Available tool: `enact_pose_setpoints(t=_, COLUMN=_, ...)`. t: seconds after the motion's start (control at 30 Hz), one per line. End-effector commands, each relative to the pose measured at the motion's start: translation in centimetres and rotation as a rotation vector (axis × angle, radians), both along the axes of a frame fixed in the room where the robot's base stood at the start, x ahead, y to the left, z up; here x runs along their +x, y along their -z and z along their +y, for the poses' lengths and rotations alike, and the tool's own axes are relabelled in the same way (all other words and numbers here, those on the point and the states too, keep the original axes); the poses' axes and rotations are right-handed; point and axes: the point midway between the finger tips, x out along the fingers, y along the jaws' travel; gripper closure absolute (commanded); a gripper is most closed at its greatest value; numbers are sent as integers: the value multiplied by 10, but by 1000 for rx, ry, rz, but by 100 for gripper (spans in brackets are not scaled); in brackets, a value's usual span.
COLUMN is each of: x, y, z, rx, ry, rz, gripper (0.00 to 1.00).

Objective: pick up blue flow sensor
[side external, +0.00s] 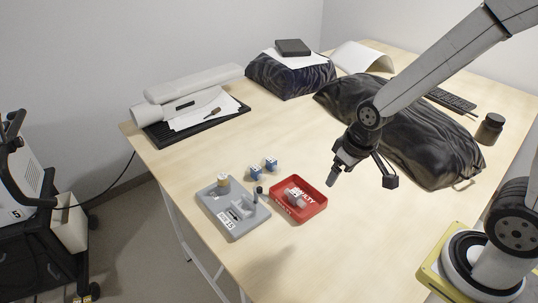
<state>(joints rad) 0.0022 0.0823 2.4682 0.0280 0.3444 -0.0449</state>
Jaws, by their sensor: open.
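Two small blue-and-white parts stand on the table between the grey fixture and the back of the table. One blue part (253,172) is at the left, and the other blue part (271,165) is just right of it. I cannot tell which one is the blue flow sensor. My gripper (361,182) is open and empty, raised above the table to the right of both parts. Its two fingers are spread wide and touch nothing that I can see.
A grey fixture (218,211) holds a yellowish-topped part and a dark post. A red tray (317,202) beside it holds a pale part. Black bags (425,140) lie behind my gripper. A dark jar (489,129) stands far right. The front table area is clear.

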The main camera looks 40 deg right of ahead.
Motion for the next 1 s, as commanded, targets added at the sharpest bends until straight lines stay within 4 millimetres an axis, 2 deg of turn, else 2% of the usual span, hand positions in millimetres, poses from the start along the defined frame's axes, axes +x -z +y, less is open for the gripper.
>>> enact_pose_setpoints(t=0.27, x=73, y=12, z=1, rx=9, ry=-39, rz=-33, gripper=12)
enact_pose_setpoints(t=0.47, x=126, y=28, z=2, rx=15, ry=-71, rz=-62, gripper=12)
enact_pose_setpoints(t=0.7, x=185, y=56, z=1, rx=17, ry=-110, rz=-100, gripper=12)
enact_pose_setpoints(t=1.0, x=246, y=98, z=0, rx=16, ry=-154, rz=-146, gripper=12)
